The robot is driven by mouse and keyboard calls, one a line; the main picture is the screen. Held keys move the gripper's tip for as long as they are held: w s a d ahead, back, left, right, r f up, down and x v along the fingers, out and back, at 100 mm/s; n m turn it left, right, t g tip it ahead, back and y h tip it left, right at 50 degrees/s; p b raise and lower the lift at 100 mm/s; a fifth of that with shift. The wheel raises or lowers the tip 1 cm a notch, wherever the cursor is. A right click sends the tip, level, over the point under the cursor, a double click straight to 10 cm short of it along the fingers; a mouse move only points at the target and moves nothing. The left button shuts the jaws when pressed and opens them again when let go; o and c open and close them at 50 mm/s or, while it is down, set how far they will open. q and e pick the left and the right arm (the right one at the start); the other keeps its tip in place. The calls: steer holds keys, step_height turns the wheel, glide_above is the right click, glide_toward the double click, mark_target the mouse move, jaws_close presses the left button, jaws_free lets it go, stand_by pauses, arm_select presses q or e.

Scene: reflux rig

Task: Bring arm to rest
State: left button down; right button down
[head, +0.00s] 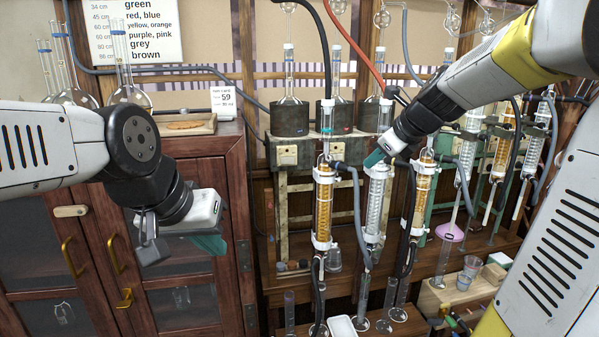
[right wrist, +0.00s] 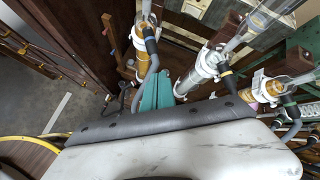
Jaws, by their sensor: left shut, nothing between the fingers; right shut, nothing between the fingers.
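My left gripper (head: 212,243) hangs at the left in the head view, in front of the dark wooden cabinet (head: 172,288), with teal fingertips pointing down. It is shut and empty. My right gripper (head: 374,158) reaches in from the upper right, with its teal tips close to the top of the middle condenser (head: 374,205). It is shut and empty; I cannot tell whether it touches the glass. Its teal fingers (right wrist: 157,92) also show in the right wrist view, between an amber condenser (right wrist: 141,50) and a clear one (right wrist: 197,72).
An amber condenser (head: 323,205) and another (head: 422,195) flank the middle one, with hoses hanging around them. Flasks sit in dark heaters (head: 289,119) behind. A pink funnel (head: 449,232) and beakers (head: 467,275) are at lower right. Round flasks (head: 127,95) stand on the cabinet.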

steer(key=s+a+f+n+g, duration=0.1)
steer(key=s+a+f+n, duration=0.1)
steer(key=s+n, duration=1)
steer(key=s+a+f+n+g+h, duration=0.1)
steer(key=s+f+n, duration=0.3)
steer(key=s+n, duration=0.9)
steer(key=shift+a+f+n+h, duration=0.3)
steer(key=shift+a+f+n, duration=0.05)
steer(key=shift+n, duration=0.55)
steer(key=shift+d, duration=0.1)
